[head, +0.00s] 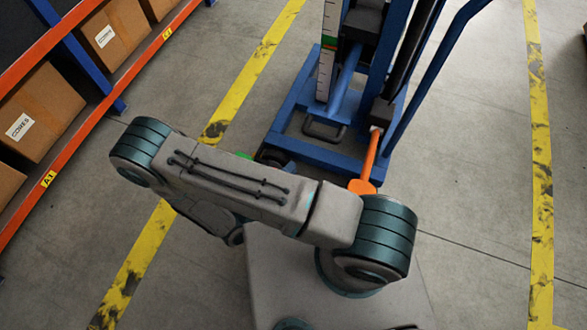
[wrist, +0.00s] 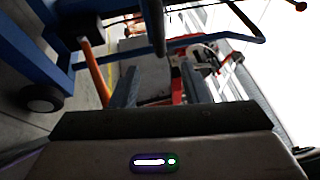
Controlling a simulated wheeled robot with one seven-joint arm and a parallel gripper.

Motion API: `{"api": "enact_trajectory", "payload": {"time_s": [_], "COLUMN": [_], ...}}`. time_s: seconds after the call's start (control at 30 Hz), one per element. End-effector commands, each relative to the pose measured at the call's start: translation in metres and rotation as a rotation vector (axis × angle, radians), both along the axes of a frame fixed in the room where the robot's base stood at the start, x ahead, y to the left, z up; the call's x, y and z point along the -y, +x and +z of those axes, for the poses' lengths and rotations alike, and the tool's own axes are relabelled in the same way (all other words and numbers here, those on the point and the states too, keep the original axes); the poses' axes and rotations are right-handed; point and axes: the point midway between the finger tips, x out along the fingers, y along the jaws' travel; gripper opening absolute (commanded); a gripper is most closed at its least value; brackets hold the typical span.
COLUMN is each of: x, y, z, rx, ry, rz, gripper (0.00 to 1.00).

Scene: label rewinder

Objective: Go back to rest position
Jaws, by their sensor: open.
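My gripper (wrist: 160,88) shows in the wrist view, its two dark grey fingers standing apart above the wrist housing with nothing seen between them. In the head view my arm is folded across the lower middle, from the shoulder at right to a bent elbow at left; the gripper itself cannot be made out there. A blue wheeled lift (head: 285,130) with an orange lever (head: 367,165) stands just beyond my arm. In the wrist view the lift (wrist: 85,15) and its orange lever (wrist: 95,72) appear at upper left, apart from the fingers.
An orange and blue rack (head: 60,135) with cardboard boxes (head: 45,110) runs along the left. Yellow floor lines (head: 240,90) (head: 540,150) flank the lift. The grey floor (head: 470,140) at right is clear. A red and white machine, partly hidden, shows behind the fingers in the wrist view.

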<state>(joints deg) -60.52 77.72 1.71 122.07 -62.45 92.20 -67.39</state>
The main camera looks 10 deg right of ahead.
Motion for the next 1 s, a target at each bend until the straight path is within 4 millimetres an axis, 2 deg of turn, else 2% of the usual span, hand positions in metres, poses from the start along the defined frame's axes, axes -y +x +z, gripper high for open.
{"api": "enact_trajectory", "payload": {"time_s": [0.53,0.63,0.77,1.0], "x": [-0.002,-0.001,0.004,0.022], "y": [0.000,0.001,0.005,0.011], "z": [0.000,0.008,0.041,0.128], "rx": [0.001,0.015,0.084,0.330], "ry": [0.001,0.021,0.112,0.385], "rz": [0.005,-0.014,-0.097,-0.373], "gripper": [0.41,0.41,0.41,0.41]}}
